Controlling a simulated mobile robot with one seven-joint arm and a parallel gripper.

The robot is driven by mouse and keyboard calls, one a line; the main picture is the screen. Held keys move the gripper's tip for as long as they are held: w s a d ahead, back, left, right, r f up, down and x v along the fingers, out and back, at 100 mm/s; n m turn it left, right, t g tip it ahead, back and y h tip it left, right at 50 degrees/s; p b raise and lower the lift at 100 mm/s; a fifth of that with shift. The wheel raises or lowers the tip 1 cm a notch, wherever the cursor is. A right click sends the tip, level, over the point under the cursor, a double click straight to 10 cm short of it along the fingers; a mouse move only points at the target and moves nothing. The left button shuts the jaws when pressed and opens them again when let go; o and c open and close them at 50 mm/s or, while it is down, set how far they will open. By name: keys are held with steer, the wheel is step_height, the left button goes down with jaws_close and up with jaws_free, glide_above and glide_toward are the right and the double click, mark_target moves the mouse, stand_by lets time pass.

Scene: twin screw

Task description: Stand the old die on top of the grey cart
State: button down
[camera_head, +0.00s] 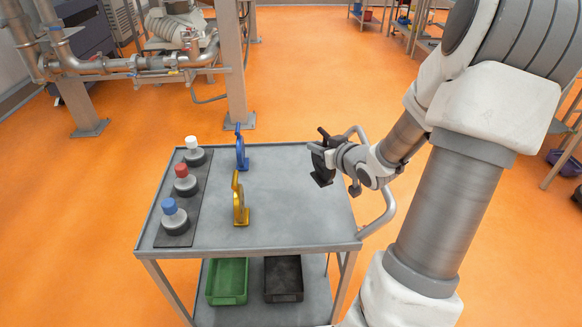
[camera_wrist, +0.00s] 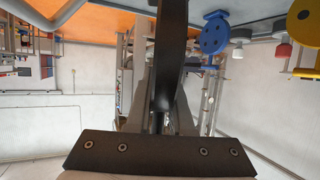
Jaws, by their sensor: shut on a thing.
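My gripper (camera_head: 326,158) is shut on a dark die, which I take to be the old die (camera_head: 321,179). The die is roughly upright, its flat foot down, over the right side of the grey cart's top (camera_head: 285,215). I cannot tell whether the foot touches the surface. In the wrist view the dark die (camera_wrist: 171,45) is seen edge-on between the fingers, hiding part of the scene. A blue die (camera_head: 241,152) and a gold die (camera_head: 239,205) stand on the cart to the left; they also show in the wrist view, blue (camera_wrist: 214,35) and gold (camera_wrist: 306,73).
A dark strip (camera_head: 197,212) on the cart's left holds bottles with white, red (camera_head: 182,171) and blue caps. The cart's lower shelf has a green bin (camera_head: 228,280) and a black bin (camera_head: 283,278). The cart top's middle and front right are clear. A post (camera_head: 234,70) stands behind.

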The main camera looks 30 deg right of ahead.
steer(key=shift+w+f+b, duration=0.7)
steer(key=shift+w+f, duration=1.1)
steer(key=shift+f, duration=0.2)
steer(key=shift+w+f+b, duration=0.65)
steer(key=shift+w+f, duration=1.1)
steer(key=shift+f, duration=0.25)
steer(key=shift+f, duration=0.15)
steer(key=c, duration=0.8)
jaws_free()
steer(key=shift+a, duration=0.1)
